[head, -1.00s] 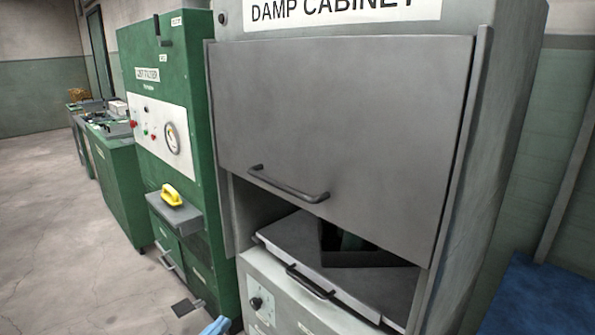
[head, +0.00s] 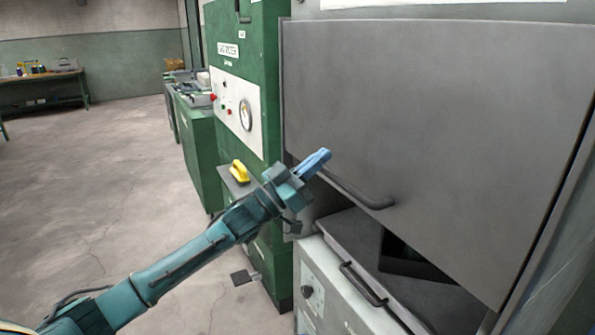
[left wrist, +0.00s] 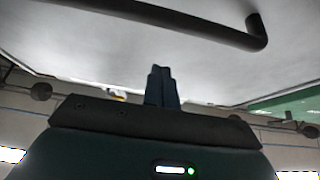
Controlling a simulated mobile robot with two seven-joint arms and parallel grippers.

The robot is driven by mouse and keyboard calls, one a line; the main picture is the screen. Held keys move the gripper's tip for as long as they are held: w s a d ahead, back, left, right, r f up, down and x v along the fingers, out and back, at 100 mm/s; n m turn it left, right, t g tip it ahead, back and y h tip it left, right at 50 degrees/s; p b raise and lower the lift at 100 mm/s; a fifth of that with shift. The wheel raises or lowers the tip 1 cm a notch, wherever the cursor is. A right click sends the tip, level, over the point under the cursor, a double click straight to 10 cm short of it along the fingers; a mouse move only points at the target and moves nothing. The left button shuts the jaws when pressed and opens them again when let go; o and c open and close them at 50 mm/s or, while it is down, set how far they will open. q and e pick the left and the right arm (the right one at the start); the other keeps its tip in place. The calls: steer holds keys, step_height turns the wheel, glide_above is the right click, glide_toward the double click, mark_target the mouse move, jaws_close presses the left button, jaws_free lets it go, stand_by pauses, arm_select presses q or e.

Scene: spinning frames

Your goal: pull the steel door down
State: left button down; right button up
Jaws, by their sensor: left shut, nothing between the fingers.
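The steel door (head: 430,120) is a large grey panel on the cabinet front, at the right of the head view. It stands part-way down, with an opening below its lower edge. Its dark bar handle (head: 358,189) runs along the lower part; the handle also shows at the top of the left wrist view (left wrist: 190,22). My left gripper (head: 318,160) is shut and empty, with blue fingers together near the handle's left end. Its fingertips show in the left wrist view (left wrist: 161,78), apart from the handle there. My right gripper is not in view.
Below the door is a grey shelf or drawer top with a dark box (head: 410,258) and a second handle (head: 362,285). A green machine (head: 240,110) with a gauge stands to the left, with a yellow-handled object (head: 239,172) on its ledge. Floor at left is clear.

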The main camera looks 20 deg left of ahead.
arm_select(q)
steer(key=f, duration=0.2)
steer(key=w+d+f, duration=0.1)
steer(key=shift+f, duration=0.35)
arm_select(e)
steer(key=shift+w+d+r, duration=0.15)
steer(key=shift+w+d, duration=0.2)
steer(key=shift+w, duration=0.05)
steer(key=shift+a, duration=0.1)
